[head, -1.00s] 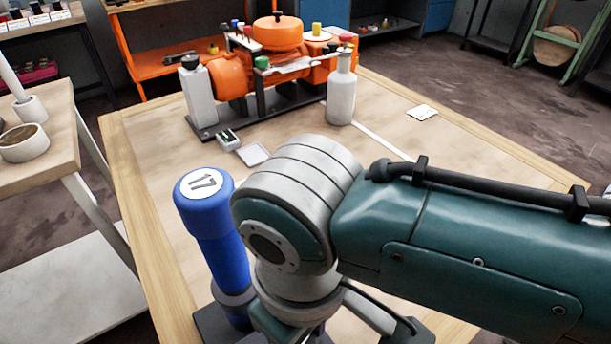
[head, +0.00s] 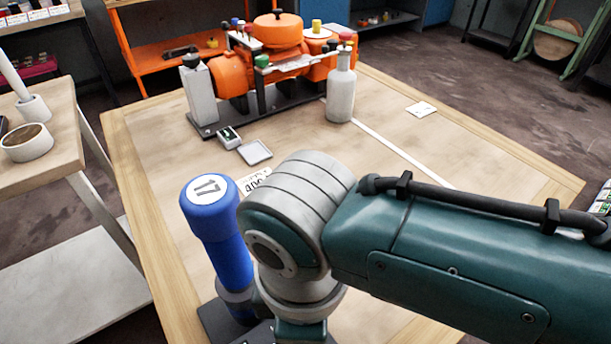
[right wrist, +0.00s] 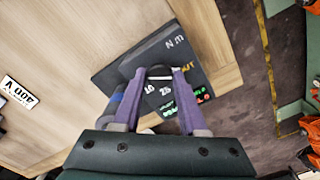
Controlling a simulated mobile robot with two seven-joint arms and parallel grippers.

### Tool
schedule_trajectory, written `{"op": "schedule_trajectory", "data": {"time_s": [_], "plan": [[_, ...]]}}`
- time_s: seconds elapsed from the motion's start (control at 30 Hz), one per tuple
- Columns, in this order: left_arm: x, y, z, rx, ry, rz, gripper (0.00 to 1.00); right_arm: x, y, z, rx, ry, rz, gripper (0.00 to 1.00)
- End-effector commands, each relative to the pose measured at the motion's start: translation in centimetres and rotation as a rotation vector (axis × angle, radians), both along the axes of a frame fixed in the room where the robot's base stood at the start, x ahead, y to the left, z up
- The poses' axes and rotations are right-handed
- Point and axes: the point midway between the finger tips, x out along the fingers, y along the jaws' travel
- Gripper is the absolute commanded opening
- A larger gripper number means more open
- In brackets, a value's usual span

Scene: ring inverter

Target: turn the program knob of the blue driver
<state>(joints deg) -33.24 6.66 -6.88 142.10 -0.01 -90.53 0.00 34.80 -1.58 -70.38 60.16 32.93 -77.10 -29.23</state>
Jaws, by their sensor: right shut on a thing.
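The blue driver (head: 230,258) stands on a dark base at the near left of the table in the head view, with a "17" on its round top. In the right wrist view, a dark box (right wrist: 195,62) marked "N.m" carries a black program knob (right wrist: 160,72) and several coloured labels. My right gripper (right wrist: 160,74) has its two purple fingers shut on the knob from both sides. In the head view, my right arm hides the gripper and knob. My left gripper is not in view.
An orange machine (head: 234,75) on a dark base and a grey bottle (head: 341,92) stand at the back of the table. A small tray (head: 255,152) and a number card (head: 254,182) lie in front of them. The table's right side is mostly clear.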

Motion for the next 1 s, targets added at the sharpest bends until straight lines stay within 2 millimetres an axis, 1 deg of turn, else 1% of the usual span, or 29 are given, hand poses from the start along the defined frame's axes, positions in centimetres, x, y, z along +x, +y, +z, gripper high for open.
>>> {"op": "schedule_trajectory", "data": {"time_s": [0.47, 0.5, 0.7, 0.77, 1.0], "plan": [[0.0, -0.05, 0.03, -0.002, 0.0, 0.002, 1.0, -0.01, 0.05, 0.01, 0.001, 0.0, 0.015, 0.0], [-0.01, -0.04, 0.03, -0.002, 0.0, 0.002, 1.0, -0.01, 0.05, 0.01, 0.001, 0.0, 0.015, 0.43], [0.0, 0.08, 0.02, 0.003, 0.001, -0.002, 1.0, -0.01, 0.04, 0.01, 0.001, 0.0, 0.015, 0.65], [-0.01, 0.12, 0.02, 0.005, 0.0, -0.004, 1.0, -0.01, 0.04, 0.01, 0.001, 0.0, 0.015, 0.71], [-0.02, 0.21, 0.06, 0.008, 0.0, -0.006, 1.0, 0.0, 0.03, 0.1, 0.001, 0.0, 0.015, 0.71]]}}
